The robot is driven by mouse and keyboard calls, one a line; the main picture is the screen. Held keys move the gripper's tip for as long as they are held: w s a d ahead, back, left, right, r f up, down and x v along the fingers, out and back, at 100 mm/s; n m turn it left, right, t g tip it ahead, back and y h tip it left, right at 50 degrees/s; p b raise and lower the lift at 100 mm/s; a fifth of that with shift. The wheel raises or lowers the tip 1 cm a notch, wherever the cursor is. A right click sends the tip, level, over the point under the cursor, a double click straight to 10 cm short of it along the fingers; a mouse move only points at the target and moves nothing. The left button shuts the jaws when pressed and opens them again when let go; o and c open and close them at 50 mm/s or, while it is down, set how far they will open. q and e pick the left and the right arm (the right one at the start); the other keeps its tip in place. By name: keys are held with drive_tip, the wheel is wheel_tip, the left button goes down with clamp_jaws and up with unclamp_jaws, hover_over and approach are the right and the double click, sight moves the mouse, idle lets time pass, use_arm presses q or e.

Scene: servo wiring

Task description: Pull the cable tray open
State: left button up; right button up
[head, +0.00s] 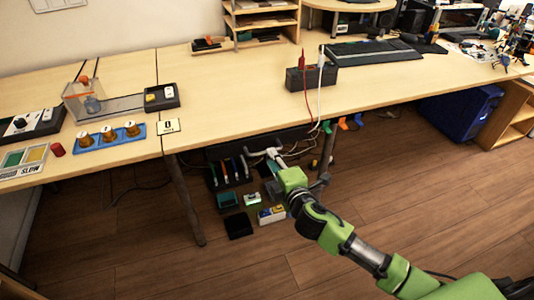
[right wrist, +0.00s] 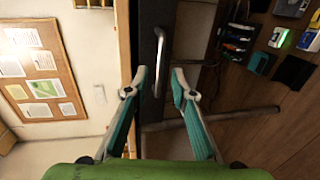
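The cable tray (head: 290,137) is a dark, long box under the desk, partly hidden by the desktop edge and my arm. In the right wrist view its dark front (right wrist: 153,16) runs up the picture, with a silver bar handle (right wrist: 160,48) on it. My right gripper (head: 271,162) is at the tray's front below the desk edge. In the right wrist view this gripper (right wrist: 159,78) is open, with nothing held. The handle lies just beyond and between its fingertips; I cannot tell whether they touch. My left gripper is not in view.
The desk edge (head: 240,136) runs above my right gripper. A power box (head: 311,79) on the desktop has red and white cables hanging over the edge. Small bins (head: 238,224) and pens stand below. A desk leg (head: 184,200) is at left; open floor (head: 370,190) at right.

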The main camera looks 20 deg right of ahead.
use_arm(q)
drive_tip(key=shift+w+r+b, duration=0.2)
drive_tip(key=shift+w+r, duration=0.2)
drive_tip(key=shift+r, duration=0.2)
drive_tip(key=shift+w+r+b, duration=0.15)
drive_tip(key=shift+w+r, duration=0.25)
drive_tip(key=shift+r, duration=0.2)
use_arm(e)
drive_tip(key=shift+x, duration=2.75)
clamp_jaws()
